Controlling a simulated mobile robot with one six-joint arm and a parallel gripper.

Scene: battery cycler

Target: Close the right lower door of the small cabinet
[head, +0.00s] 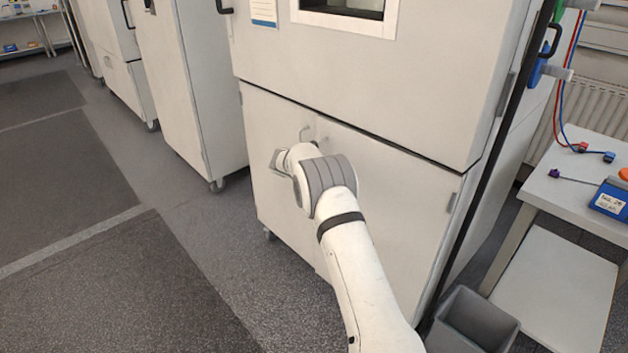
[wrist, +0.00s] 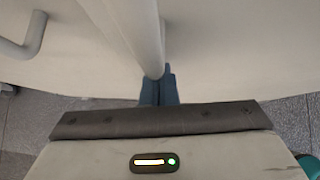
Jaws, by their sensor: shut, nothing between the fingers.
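The small cabinet has two lower doors side by side. The right lower door (head: 405,195) looks flush or nearly flush with the front; a small gap cannot be ruled out. The left lower door (head: 268,125) looks flat in the front. Handles show near the seam, partly behind my arm. My gripper's fingers are hidden in the head view by my wrist. In the wrist view my gripper (wrist: 159,90) has its blue fingers together and empty, beside the end of a pale bar handle (wrist: 143,35). I cannot tell whether they touch. A second handle (wrist: 28,42) shows at the left.
A grey bin (head: 472,322) stands on the floor right of the cabinet. A white bench (head: 570,195) with a blue box (head: 610,198) is at the right. More white cabinets (head: 180,80) stand at the left. Open floor lies at the front left.

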